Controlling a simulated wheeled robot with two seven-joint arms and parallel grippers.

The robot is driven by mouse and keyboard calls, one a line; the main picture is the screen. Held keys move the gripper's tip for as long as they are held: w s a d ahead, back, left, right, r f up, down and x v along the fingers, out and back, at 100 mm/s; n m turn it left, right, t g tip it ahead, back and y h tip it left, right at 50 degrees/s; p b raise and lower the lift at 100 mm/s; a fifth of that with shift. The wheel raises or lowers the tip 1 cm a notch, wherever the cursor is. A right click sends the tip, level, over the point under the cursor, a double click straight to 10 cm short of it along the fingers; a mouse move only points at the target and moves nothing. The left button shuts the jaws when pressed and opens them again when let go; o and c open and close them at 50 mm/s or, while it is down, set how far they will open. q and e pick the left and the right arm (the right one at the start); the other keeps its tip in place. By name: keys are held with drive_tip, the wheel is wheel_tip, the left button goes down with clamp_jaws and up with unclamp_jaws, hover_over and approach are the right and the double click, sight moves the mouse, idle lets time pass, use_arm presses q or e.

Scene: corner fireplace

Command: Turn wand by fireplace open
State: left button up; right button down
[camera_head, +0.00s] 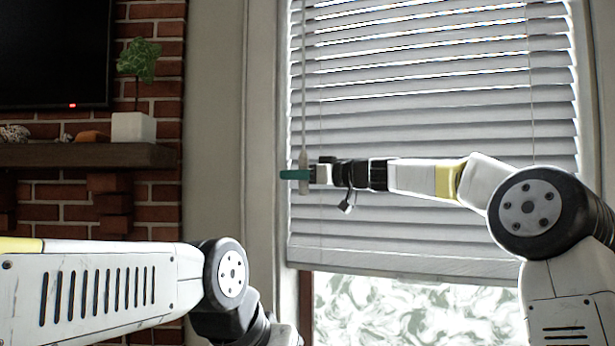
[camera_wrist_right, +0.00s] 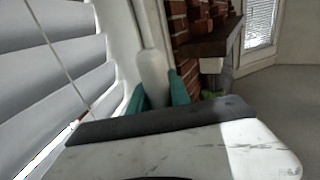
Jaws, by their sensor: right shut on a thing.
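The wand (camera_head: 304,110) is a thin pale rod that hangs at the left side of the window blind (camera_head: 430,130). Its thicker lower end is between the green fingertips of my right gripper (camera_head: 297,174), which is shut on it. In the right wrist view the wand's pale handle (camera_wrist_right: 152,75) stands between the two green fingers of my right gripper (camera_wrist_right: 158,95). The blind's slats are tilted, with bright gaps between the upper ones. My left arm shows at the lower left of the head view, but its gripper is out of the picture.
A brick fireplace with a wooden mantel (camera_head: 80,156) stands to the left. A white pot with a plant (camera_head: 133,127) and small objects sit on the mantel. A dark screen (camera_head: 55,50) hangs above. Open floor (camera_wrist_right: 275,110) shows in the right wrist view.

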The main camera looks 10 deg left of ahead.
drive_tip(key=shift+w+d+m+t+h, duration=0.35)
drive_tip(key=shift+d+m+t+h, duration=0.1)
drive_tip(key=shift+m+t+h, duration=2.05)
drive_tip(key=shift+w+d+m+t+h, duration=0.4)
drive_tip(key=shift+m+t+h, duration=1.55)
drive_tip(key=shift+h, duration=1.15)
drive_tip(key=shift+w+d+m+t+h, duration=0.25)
drive_tip(key=shift+d+m+t+h, duration=0.25)
drive_tip(key=shift+m+t+h, duration=1.75)
drive_tip(key=shift+d+m+g+h, duration=0.1)
drive_tip(key=shift+m+g+h, duration=0.4)
drive_tip(key=shift+h, duration=0.25)
drive_tip(key=c, duration=1.2)
unclamp_jaws()
